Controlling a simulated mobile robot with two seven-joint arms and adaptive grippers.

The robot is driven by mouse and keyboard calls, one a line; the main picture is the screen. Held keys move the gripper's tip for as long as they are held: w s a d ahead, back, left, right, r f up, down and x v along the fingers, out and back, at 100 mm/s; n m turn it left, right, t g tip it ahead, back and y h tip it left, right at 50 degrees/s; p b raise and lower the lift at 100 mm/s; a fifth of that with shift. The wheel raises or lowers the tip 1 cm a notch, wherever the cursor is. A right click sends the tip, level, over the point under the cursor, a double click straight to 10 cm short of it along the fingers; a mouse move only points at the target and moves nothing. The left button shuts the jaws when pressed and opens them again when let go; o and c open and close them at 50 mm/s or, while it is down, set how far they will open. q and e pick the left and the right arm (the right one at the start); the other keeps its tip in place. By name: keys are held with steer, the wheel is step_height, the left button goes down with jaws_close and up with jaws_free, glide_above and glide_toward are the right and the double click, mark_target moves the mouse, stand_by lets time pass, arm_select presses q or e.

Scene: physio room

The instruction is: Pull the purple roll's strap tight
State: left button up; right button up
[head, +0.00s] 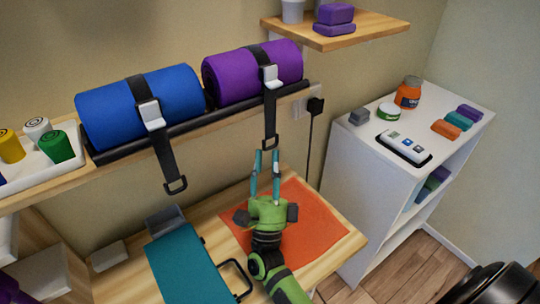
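The purple roll (252,74) lies on a wall shelf with a dark strap (269,108) around it. A light buckle (270,76) sits on its front. The strap's tail hangs below the shelf edge and ends in a dark ring (270,143). My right gripper (267,156) points up from below, its teal fingers apart with nothing seen held between them. Its fingertips are just below the ring; I cannot tell whether they touch it. My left gripper is not in view.
A blue roll (132,106) with its own hanging strap (168,163) is to the left. Below are an orange mat (318,231) and a teal case (187,268) on a wooden table. A white cabinet (362,176) stands at right. A cable (311,150) hangs from a wall plug.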

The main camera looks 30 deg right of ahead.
steer(key=s+a+f, duration=0.1)
steer(key=s+a, duration=0.5)
steer(key=s, duration=0.5)
steer(key=shift+s+a+f, duration=0.15)
steer(key=shift+s+a, duration=0.05)
steer(key=shift+a, duration=0.15)
stand_by(0.5)
